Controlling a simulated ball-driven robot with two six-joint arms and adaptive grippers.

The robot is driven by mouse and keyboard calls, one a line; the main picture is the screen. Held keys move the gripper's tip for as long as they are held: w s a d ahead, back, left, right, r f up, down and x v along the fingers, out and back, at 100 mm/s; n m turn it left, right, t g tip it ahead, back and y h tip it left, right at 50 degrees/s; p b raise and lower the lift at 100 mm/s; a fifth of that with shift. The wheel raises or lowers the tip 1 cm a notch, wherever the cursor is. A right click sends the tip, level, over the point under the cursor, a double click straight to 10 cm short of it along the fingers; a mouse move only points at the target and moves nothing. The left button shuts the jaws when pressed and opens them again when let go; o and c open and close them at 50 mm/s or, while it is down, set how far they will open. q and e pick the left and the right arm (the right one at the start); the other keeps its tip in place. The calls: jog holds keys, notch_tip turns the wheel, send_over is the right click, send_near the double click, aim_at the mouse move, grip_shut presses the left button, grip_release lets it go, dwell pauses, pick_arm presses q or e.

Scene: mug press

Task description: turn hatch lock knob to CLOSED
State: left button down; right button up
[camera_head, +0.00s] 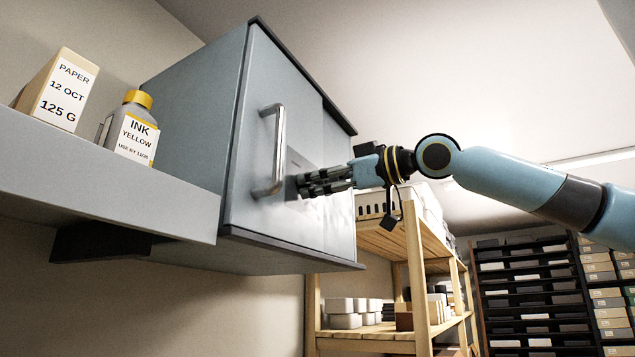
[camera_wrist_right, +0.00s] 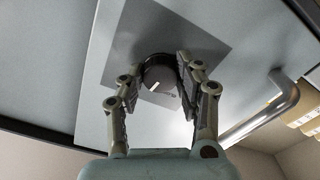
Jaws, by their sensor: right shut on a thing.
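The hatch lock knob (camera_wrist_right: 160,74) is round and dark with a short white pointer mark, set on a grey plate (camera_wrist_right: 205,42) on the cabinet front. In the right wrist view the pointer aims toward the lower left of the picture. Small lettering beside the knob is too small to read. My right gripper (camera_head: 302,186) reaches the cabinet door from the right. Its jointed fingers, also in the wrist view (camera_wrist_right: 155,82), stand on either side of the knob and are shut on it. In the head view the fingers hide the knob. My left gripper is not in view.
The blue-grey cabinet (camera_head: 190,130) has a vertical metal handle (camera_head: 276,150) just left of my right gripper. A shelf (camera_head: 110,180) at left holds a paper box (camera_head: 58,88) and an ink bottle (camera_head: 132,128). A wooden rack (camera_head: 415,270) stands below my arm.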

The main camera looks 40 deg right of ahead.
jog(key=n, duration=0.5)
jog(key=shift+n, duration=2.4)
jog(key=o, duration=1.1)
jog(key=shift+o, duration=0.2)
